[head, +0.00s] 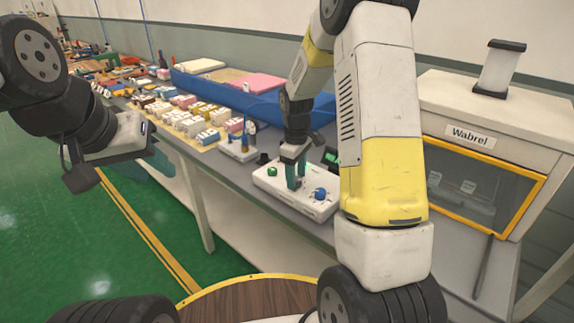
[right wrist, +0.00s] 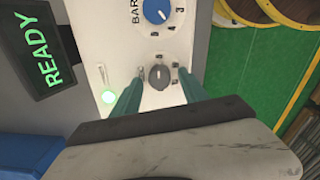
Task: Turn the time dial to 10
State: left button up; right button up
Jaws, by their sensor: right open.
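A white control box (head: 268,180) sits on the long bench in the head view. I cannot read which mark the grey dial points to. My right gripper (head: 295,180) is open, pointing down at the box, with one teal finger on each side of the grey dial; contact is unclear. My left gripper (head: 82,165) hangs over the green floor, away from the bench; its jaws are unclear.
A dark screen reading "READY" (right wrist: 42,65) stands beside the box. Blue bins (head: 225,90) and rows of small blocks (head: 190,120) lie farther along the bench. A "Wabrel" machine (head: 490,160) with a yellow-framed window stands at the right. The floor at left is clear.

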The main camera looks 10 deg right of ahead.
jog(key=shift+c, duration=0.4)
grip_shut()
jog(key=shift+m, duration=0.3)
jog(key=m, duration=0.5)
jog(key=shift+w+m, duration=0.15)
jog(key=shift+m, duration=0.25)
jog(key=m, duration=0.5)
jog(key=shift+d+m, duration=0.1)
jog(key=shift+m, duration=0.2)
jog(key=shift+o, duration=0.4)
grip_release()
